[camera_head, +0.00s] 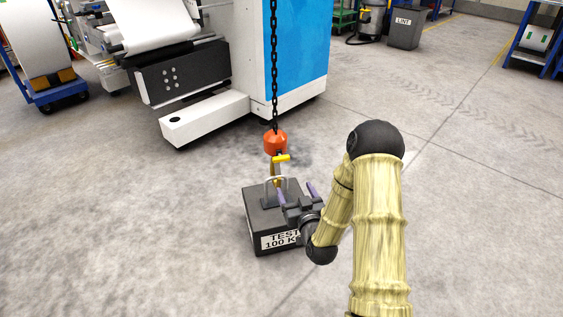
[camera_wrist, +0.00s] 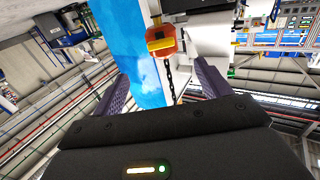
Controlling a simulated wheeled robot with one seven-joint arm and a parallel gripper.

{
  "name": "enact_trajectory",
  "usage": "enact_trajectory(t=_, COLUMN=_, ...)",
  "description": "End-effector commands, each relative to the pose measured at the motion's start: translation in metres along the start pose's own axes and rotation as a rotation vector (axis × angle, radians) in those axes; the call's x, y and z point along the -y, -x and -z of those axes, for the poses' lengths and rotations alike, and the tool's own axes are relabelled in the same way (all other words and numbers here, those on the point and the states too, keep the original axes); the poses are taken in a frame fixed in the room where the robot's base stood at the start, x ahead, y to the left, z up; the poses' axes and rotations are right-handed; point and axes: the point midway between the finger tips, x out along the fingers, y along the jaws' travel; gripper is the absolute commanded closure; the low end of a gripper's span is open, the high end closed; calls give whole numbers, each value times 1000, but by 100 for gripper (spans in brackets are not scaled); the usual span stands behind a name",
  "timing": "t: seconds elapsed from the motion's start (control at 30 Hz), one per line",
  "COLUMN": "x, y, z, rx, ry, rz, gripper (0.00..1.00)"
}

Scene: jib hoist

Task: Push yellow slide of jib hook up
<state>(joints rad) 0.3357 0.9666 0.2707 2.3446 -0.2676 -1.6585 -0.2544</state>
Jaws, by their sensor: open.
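The orange hook block (camera_head: 275,142) hangs on a black chain (camera_head: 273,70). Its yellow slide (camera_head: 282,158) sticks out to the right just below it. A yellow hook (camera_head: 275,174) runs down to the grey lifting eye of the black test weight (camera_head: 257,222). Whether the hook passes through the eye is unclear. My gripper (camera_head: 297,192), with purple fingers, is open, at the weight's right side and below the slide. In the wrist view, the orange block (camera_wrist: 164,68) and yellow slide (camera_wrist: 160,43) appear between and beyond the fingers (camera_wrist: 161,72). The fingers look empty.
A white and blue machine (camera_head: 297,50) stands behind the weight, with a low white base (camera_head: 205,118) reaching forward. A grey bin (camera_head: 405,31) stands far back right. The floor around the weight is clear.

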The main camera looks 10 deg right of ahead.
Motion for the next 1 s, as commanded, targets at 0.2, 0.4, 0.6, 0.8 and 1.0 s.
enact_trajectory(t=0.2, x=0, y=-37, z=-2, rx=-5, ry=1, rz=0, gripper=24)
enact_trajectory(t=0.4, x=0, y=-72, z=-2, rx=-5, ry=1, rz=0, gripper=24)
enact_trajectory(t=0.6, x=0, y=-106, z=-2, rx=-3, ry=-1, rz=0, gripper=24)
enact_trajectory(t=0.8, x=1, y=-137, z=-2, rx=-3, ry=0, rz=2, gripper=24)
enact_trajectory(t=1.0, x=-2, y=-156, z=-1, rx=-1, ry=-1, rz=-3, gripper=24)
